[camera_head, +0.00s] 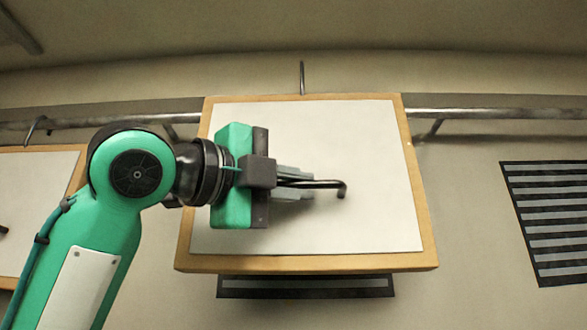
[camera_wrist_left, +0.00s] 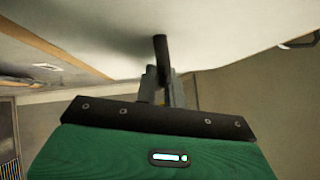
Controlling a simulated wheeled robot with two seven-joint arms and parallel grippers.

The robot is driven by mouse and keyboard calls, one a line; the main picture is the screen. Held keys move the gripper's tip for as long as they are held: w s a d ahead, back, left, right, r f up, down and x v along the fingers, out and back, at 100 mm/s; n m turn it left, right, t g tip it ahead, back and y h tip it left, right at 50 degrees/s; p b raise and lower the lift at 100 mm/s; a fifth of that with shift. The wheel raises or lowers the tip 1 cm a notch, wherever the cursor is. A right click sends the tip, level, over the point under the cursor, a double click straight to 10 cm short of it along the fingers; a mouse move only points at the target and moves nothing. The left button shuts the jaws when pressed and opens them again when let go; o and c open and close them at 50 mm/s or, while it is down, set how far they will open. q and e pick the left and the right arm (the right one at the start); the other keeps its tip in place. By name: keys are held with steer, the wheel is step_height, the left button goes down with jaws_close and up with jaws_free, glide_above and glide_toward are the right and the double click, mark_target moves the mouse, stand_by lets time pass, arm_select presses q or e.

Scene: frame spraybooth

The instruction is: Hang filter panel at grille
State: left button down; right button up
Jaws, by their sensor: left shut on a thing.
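The filter panel (camera_head: 350,230) is a white sheet in a light wooden frame, large in the middle of the head view. Its white face fills the top of the left wrist view (camera_wrist_left: 210,25). A dark bent handle (camera_head: 338,184) stands out from its face; it also shows in the left wrist view (camera_wrist_left: 160,48). My left gripper (camera_head: 296,184) is shut on this handle. A dark slatted grille (camera_head: 305,290) shows below the panel's lower edge; the panel hides most of it. My right gripper is not in view.
A metal rail (camera_head: 500,114) runs along the wall and passes out of sight behind the panel. A thin upright rod (camera_head: 302,76) rises above the panel's top edge. Another wood-framed panel (camera_head: 40,175) is at the left. A second slatted grille (camera_head: 555,220) is uncovered at the right.

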mark_target(295, 204)
arm_select(q)
steer(key=shift+w+p, duration=0.9)
steer(key=shift+w, duration=3.35)
steer(key=shift+w+f, duration=0.1)
steer(key=shift+f, duration=0.2)
steer(key=shift+f+b, duration=0.8)
steer(key=shift+f, duration=0.4)
